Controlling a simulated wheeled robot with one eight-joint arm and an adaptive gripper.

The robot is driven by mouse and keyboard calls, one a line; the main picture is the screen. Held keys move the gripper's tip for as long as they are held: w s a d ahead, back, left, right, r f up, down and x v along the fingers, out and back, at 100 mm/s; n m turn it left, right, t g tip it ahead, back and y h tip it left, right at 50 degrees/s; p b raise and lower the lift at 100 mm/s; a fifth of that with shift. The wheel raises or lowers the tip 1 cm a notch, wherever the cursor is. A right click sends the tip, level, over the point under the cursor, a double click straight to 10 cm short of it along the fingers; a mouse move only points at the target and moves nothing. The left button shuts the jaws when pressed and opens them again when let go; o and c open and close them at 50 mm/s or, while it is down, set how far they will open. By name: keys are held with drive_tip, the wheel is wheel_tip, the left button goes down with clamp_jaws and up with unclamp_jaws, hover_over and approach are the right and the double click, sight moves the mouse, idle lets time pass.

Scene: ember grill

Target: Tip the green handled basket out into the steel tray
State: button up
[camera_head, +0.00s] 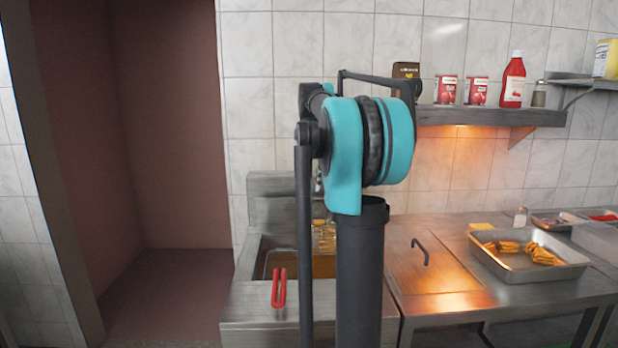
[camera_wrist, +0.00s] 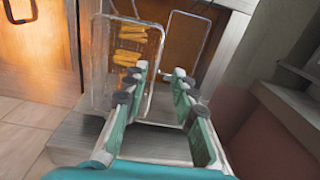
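No green handle shows clearly in either view. A wire basket with yellow fries (camera_wrist: 130,58) hangs in the fryer in the wrist view. Part of its contents shows beside my arm in the head view (camera_head: 324,236); I cannot tell its handle colour. The steel tray (camera_head: 573,271) sits on the counter at the right, with golden food in two groups in it. My gripper (camera_wrist: 160,72) is open, its teal, dark-padded fingers apart with nothing seen between them. It is near the fry basket in the wrist view. My arm hides it in the head view.
A red basket handle (camera_head: 279,288) sticks out at the fryer's front left. A second wire frame (camera_wrist: 186,40) is beside the fry basket. A lid with a dark handle (camera_head: 420,252) lies between fryer and tray. A shelf (camera_head: 490,117) with cans and bottles hangs above.

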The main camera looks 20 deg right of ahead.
drive_tip(key=f, duration=1.1)
drive_tip(key=w+f, duration=0.1)
drive_tip(key=f, duration=0.5)
drive_tip(key=shift+a+f, duration=0.1)
drive_tip(key=shift+f, duration=0.1)
clamp_jaws()
drive_tip(key=shift+o, duration=0.3)
unclamp_jaws()
drive_tip(key=shift+r, duration=0.1)
